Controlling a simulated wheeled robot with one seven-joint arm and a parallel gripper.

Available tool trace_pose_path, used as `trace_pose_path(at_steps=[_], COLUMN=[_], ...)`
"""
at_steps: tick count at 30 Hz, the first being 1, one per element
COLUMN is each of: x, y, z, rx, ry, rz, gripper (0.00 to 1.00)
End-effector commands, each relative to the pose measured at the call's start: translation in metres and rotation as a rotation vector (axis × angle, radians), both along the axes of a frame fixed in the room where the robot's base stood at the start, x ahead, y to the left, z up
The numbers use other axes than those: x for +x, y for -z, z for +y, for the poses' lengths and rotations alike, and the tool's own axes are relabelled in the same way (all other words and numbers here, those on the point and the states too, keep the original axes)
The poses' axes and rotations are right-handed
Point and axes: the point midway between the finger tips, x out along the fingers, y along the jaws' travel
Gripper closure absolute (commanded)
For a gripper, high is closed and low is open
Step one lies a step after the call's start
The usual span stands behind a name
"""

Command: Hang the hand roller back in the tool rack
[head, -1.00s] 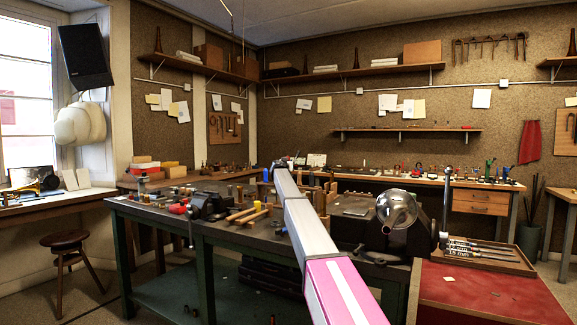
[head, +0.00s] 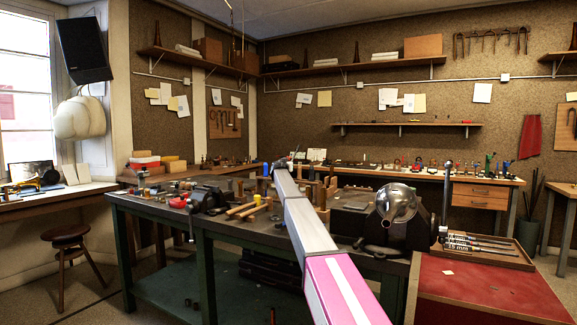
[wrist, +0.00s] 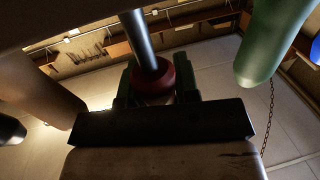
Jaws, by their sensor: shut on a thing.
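In the wrist view my gripper (wrist: 152,88) is shut on the hand roller (wrist: 145,40), seen as a metal rod with a red-brown collar between the dark green jaws. The rod rises toward the top of the picture; the rest of the roller is hidden. In the head view my arm reaches over the bench, and its far end hides the gripper and roller. Upright wooden pieces (head: 321,192), perhaps the tool rack, stand on the bench just right of the arm's far end. I cannot tell whether the roller touches them.
In the wrist view a green handle (wrist: 272,45) hangs close on the right and a brown rounded piece (wrist: 45,75) on the left. The dark bench (head: 150,197) also holds a vise (head: 208,199), yellow-handled tools (head: 250,209) and a shiny metal dome (head: 396,203).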

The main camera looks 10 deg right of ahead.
Motion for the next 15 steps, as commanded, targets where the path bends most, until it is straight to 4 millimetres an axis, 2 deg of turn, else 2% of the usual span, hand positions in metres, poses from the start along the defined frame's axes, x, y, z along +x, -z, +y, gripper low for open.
trace_pose_path(at_steps=[15], x=[0.000], y=[0.018], z=[0.000], rx=[-0.001], ry=[0.000], rz=[0.000], gripper=[0.99])
